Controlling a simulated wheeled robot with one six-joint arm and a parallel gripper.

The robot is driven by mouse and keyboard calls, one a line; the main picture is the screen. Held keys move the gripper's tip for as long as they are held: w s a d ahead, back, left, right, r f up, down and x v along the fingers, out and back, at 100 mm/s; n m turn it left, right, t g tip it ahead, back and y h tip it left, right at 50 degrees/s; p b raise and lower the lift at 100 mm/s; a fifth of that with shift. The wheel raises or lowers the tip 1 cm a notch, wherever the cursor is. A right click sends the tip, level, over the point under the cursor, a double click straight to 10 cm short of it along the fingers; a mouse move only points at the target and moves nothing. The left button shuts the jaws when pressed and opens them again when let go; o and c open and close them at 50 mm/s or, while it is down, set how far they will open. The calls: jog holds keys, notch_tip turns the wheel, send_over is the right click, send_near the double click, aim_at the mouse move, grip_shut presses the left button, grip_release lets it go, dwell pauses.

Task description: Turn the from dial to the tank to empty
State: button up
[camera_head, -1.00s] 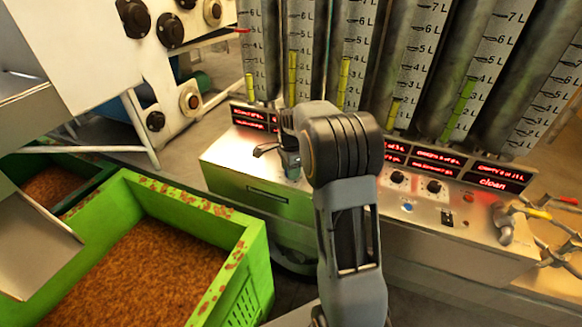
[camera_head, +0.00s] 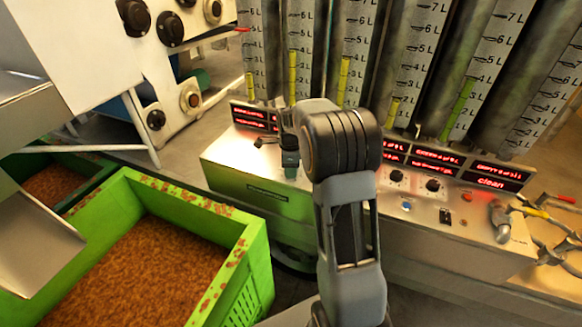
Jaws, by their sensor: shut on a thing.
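The control panel (camera_head: 345,207) is a metal box below a row of measuring tanks (camera_head: 350,60) with yellow-green levels. My gripper (camera_head: 290,171) points down at the panel's left part. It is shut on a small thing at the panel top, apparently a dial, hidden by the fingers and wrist. Two black dials (camera_head: 396,177) (camera_head: 433,185) show uncovered to the right of my arm. Red displays (camera_head: 497,173) run along the panel's back; one reads "clean", the others are too small to read. Part of the panel is hidden behind my arm.
A green crate (camera_head: 257,262) of brown granules stands at the left front, close to the panel. Pliers and other tools (camera_head: 540,212) lie at the panel's right end. A white machine with black knobs (camera_head: 171,29) stands at the back left.

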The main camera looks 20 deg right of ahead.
jog(key=shift+r, duration=0.1)
jog(key=o, duration=0.9)
notch_tip(320, 180, up, 14)
jog(key=shift+f+p, duration=0.15)
jog(key=shift+p, duration=0.15)
dwell(0.4)
jog(key=s+a+n+t, duration=0.1)
jog(key=s+a+n, duration=0.2)
jog(key=s+n, duration=0.4)
jog(key=s+a+f+n+t+p, duration=0.1)
jog(key=s+a+n, duration=0.3)
jog(key=s+n, duration=0.3)
jog(key=s+a+f+n+t+p, duration=0.1)
jog(key=s+a+n, duration=0.2)
jog(key=s+n, duration=0.5)
jog(key=shift+a+f+n+t, duration=0.1)
jog(key=shift+a+n+t, duration=0.25)
jog(key=shift+n, duration=0.25)
